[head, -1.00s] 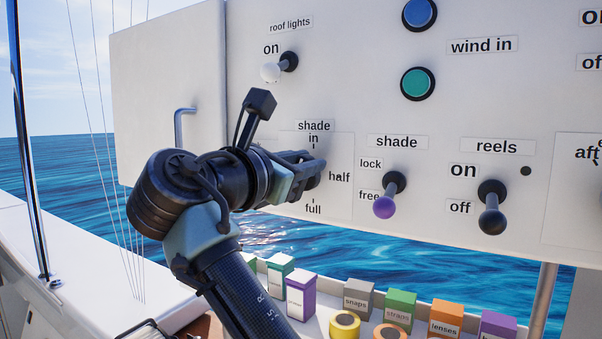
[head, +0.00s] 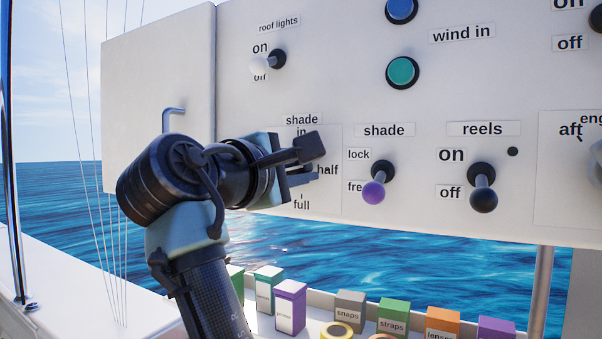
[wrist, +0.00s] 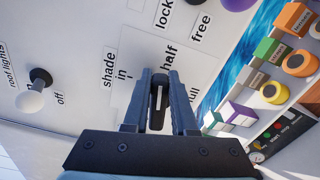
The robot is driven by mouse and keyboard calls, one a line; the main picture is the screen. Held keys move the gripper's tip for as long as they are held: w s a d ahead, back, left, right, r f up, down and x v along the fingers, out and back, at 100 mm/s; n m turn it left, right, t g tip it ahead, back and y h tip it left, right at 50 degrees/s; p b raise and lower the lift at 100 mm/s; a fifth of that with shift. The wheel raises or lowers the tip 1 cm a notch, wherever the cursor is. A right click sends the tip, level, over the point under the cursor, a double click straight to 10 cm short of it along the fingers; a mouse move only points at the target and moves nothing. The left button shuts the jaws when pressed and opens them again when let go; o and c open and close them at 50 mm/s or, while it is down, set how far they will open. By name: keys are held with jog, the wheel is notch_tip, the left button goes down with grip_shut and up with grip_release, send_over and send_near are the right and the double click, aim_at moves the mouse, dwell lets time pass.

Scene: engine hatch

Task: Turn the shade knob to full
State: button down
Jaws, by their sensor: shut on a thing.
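The shade knob (wrist: 157,97) is a dark knob on the white panel, with the labels "in", "half" and "full" around it. My gripper (wrist: 160,82) is shut on it, with one finger on either side in the wrist view. In the head view my gripper (head: 300,178) is at the panel and covers the knob. I cannot tell exactly which mark the knob points at. The "half" label (head: 327,170) is right of the gripper and the "full" label (head: 301,204) is below it.
A purple-tipped shade lever (head: 374,190) points down near "free", right of the knob. A dark reels lever (head: 483,195) points down by "off". A white-tipped roof lights lever (head: 262,65) is above. Boxes, including a purple one (head: 290,305), stand below the panel.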

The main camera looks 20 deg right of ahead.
jog(key=m, duration=0.1)
jog(key=f+m+b, duration=0.1)
jog(key=m, duration=0.2)
jog(key=shift+f+m+b, duration=0.25)
jog(key=shift+m+b, duration=0.05)
jog(key=shift+b, duration=0.05)
jog(key=m, duration=0.1)
jog(key=m+b, duration=0.1)
jog(key=m, duration=0.1)
jog(key=f+m, duration=0.1)
jog(key=m, duration=0.1)
jog(key=shift+w+a+f, duration=0.1)
jog(key=shift+w+a, duration=0.1)
jog(key=shift+w, duration=0.05)
jog(key=m, duration=0.2)
jog(key=m+b, duration=0.1)
jog(key=m, duration=0.1)
jog(key=f+m, duration=0.1)
jog(key=shift+w+a+m, duration=0.3)
jog(key=shift+w+m, duration=0.1)
jog(key=shift+w+a+f+m, duration=0.1)
jog(key=shift+w+m, duration=0.05)
jog(key=shift+m, duration=0.7)
jog(key=shift+w+a+r+m, duration=0.1)
jog(key=shift+w+a+m, duration=0.05)
jog(key=shift+m, duration=0.75)
jog(key=shift+w+a+f+m, duration=0.1)
jog(key=shift+w+m, duration=0.05)
jog(key=shift+m, duration=0.7)
